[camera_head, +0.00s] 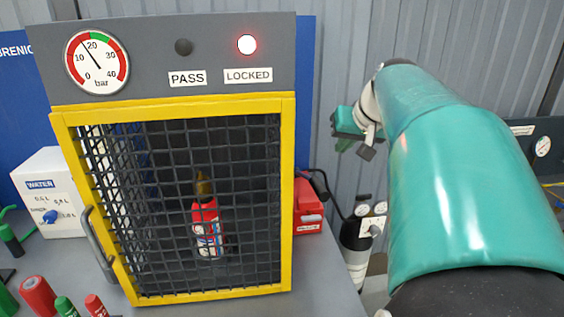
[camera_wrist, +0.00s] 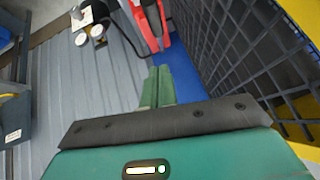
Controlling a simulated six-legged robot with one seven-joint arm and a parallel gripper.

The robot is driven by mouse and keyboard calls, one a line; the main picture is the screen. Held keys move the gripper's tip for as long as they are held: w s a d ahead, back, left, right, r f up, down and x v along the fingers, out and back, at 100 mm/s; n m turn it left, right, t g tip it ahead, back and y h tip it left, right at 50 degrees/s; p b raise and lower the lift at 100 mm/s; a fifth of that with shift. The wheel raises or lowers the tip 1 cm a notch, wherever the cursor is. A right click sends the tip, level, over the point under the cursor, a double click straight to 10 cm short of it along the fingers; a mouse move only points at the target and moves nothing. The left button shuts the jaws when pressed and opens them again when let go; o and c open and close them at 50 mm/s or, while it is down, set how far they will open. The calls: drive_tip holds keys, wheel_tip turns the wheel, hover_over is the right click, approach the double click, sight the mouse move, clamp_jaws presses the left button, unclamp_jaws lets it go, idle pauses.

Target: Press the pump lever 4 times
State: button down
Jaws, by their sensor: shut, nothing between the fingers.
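A red unit (camera_head: 308,208) with a small white label stands just right of the caged cabinet in the head view. A dark curved part shows at its top; I cannot tell whether this is the pump lever or a hose. In the wrist view the red unit (camera_wrist: 153,22) is at the top, partly cut off, beyond my fingertips. My gripper (camera_wrist: 157,70) has its green fingers together, with nothing between them. In the head view my gripper (camera_head: 346,143) is raised to the right of the cabinet, above and apart from the red unit. The gauge (camera_head: 96,62) points between 10 and 20 bar.
The LOCKED lamp (camera_head: 247,44) is lit; the PASS lamp (camera_head: 183,47) is dark. A white WATER box (camera_head: 50,192) stands left. A black cylinder with gauges (camera_head: 358,235) stands right of the red unit.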

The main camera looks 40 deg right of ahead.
drive_tip(key=x, duration=1)
drive_tip(key=shift+f, duration=0.2)
drive_tip(key=shift+s+a+f, duration=0.1)
drive_tip(key=shift+a+f, duration=0.1)
drive_tip(key=shift+f, duration=0.4)
drive_tip(key=shift+s+a+f, duration=0.1)
drive_tip(key=shift+a+f, duration=0.1)
drive_tip(key=shift+f, duration=0.9)
drive_tip(key=shift+a, duration=0.1)
